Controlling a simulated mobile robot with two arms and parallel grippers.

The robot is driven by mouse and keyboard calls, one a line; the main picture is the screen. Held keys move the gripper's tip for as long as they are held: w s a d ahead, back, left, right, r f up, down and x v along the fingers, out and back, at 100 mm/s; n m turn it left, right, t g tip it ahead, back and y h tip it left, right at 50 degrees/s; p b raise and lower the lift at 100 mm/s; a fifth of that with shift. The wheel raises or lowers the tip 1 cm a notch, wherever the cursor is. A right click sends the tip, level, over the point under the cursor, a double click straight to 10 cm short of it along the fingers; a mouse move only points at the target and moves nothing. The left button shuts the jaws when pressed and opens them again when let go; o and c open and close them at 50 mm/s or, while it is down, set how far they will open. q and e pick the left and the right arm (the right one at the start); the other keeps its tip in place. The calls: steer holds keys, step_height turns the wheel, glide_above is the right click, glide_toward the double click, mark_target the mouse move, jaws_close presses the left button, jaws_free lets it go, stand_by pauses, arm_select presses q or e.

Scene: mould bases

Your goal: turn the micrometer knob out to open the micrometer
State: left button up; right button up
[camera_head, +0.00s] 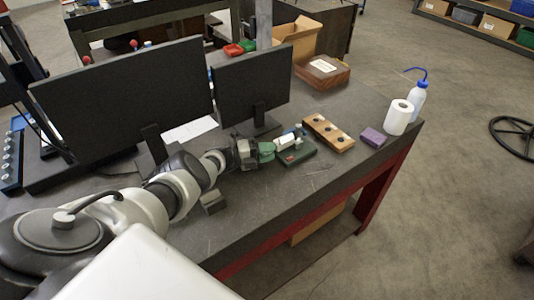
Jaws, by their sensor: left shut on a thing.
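The micrometer (285,142) stands on the desk right of the smaller monitor, with a white barrel-like part and a bluish end. It sits on a dark green stand (299,154) with a small red mark. My left gripper (264,151) reaches in from the left, level with the micrometer, and is shut on its near left end. A green part shows at the fingertips. The parts are too small to tell the knob from the frame or to see the measuring gap. My right gripper is not in view.
Two black monitors (130,95) stand behind my left arm. A wooden block with dark holes (328,132), a purple block (373,137), a white roll (398,117) and a wash bottle (417,100) stand to the right. A small grey block (213,202) lies near my arm. The front right desk top is clear.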

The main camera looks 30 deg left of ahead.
arm_select(q)
steer(key=shift+w+r+n, duration=0.15)
steer(key=shift+r+n, duration=0.1)
steer(key=shift+n, duration=0.15)
stand_by(0.4)
steer(key=o, duration=0.9)
steer(key=shift+w+d+f, duration=0.1)
steer(key=shift+d+f, duration=0.05)
steer(key=shift+f, duration=0.05)
